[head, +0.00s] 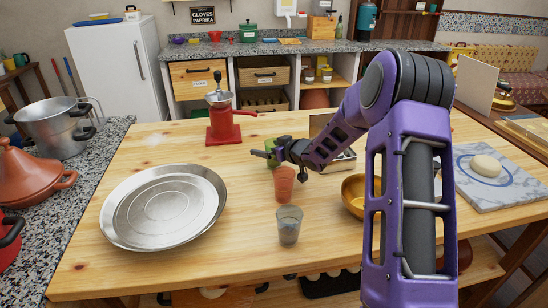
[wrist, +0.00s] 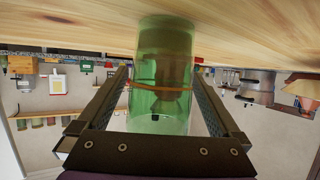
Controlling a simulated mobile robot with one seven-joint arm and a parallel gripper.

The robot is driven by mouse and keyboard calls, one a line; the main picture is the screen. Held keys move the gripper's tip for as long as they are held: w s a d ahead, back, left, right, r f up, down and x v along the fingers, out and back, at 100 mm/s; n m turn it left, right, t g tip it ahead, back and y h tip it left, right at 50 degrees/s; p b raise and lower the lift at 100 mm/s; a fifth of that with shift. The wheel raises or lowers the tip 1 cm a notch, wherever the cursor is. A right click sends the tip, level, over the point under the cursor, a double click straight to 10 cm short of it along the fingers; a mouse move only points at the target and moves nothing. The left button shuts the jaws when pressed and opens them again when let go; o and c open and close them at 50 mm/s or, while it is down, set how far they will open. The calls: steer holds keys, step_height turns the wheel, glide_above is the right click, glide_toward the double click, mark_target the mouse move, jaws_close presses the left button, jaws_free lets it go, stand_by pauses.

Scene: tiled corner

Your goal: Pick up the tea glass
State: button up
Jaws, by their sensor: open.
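A see-through green glass (wrist: 160,105) stands between the two fingers in the wrist view, where the picture is upside down. An orange-red band crosses it and something dark shows through it. In the head view the green glass (head: 269,164) is partly hidden behind my gripper (head: 264,154). My gripper is open, with a finger on either side of the glass; I cannot tell whether either touches it. A terracotta-coloured cup (head: 284,184) stands just in front of the green glass, and a clear greyish glass (head: 289,226) stands nearer still.
A round metal tray (head: 136,229) lies left on the wooden table (head: 237,262). A red grinder (head: 222,127) stands behind. A brass bowl (head: 353,203) and a metal container (head: 345,163) are close by my arm. A marble board (head: 508,190) with dough is at right.

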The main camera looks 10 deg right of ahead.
steer(key=c, duration=1.5)
steer(key=shift+o, duration=0.2)
step_height(320, 180, up, 10)
steer(key=p, duration=0.3)
steer(key=shift+f, duration=0.1)
steer(key=shift+d+r, duration=0.2)
steer(key=shift+d, duration=0.05)
steer(key=s+d+r+p, duration=0.1)
steer(key=s+d, duration=0.2)
steer(key=d, duration=0.6)
steer(key=s+d+r+p, duration=0.1)
steer(key=s+d, duration=0.2)
steer(key=d, duration=0.6)
steer(key=s+d+r+p, duration=0.1)
steer(key=s+d, duration=1.4)
steer(key=s, duration=0.1)
steer(key=shift+s+d+r+p, duration=0.15)
steer(key=shift+s+r+p, duration=0.1)
steer(key=shift+p, duration=0.1)
